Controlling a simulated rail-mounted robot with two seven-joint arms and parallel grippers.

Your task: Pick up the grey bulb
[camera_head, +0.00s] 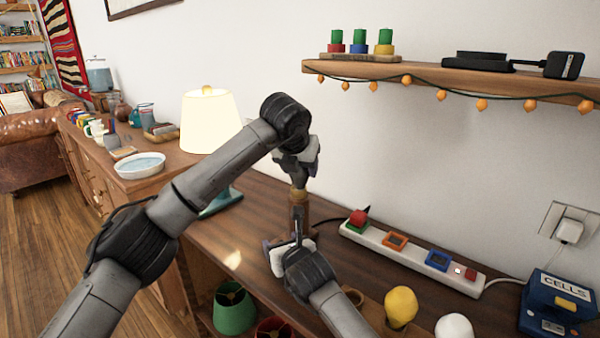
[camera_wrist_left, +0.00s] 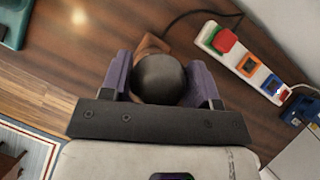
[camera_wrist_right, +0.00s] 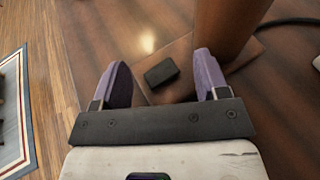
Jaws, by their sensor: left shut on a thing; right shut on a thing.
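The grey bulb (camera_wrist_left: 158,76) is dark and round and shows between the purple fingers of my left gripper (camera_head: 299,186), which is shut on it. In the head view the left gripper is directly above the brown wooden lamp stand (camera_head: 298,217) and hides the bulb. I cannot tell whether the bulb touches the stand's socket. My right gripper (camera_head: 275,244) is low at the stand's foot. In the right wrist view its fingers sit either side of the stand's wooden base (camera_wrist_right: 178,52), shut on it, with a small black block (camera_wrist_right: 161,72) between them.
A yellow bulb (camera_head: 401,304) and a white bulb (camera_head: 454,326) are at the front right. A power strip (camera_head: 405,255) with coloured sockets lies along the wall. A lit lamp (camera_head: 210,122) stands left. A shelf (camera_head: 440,75) hangs above right.

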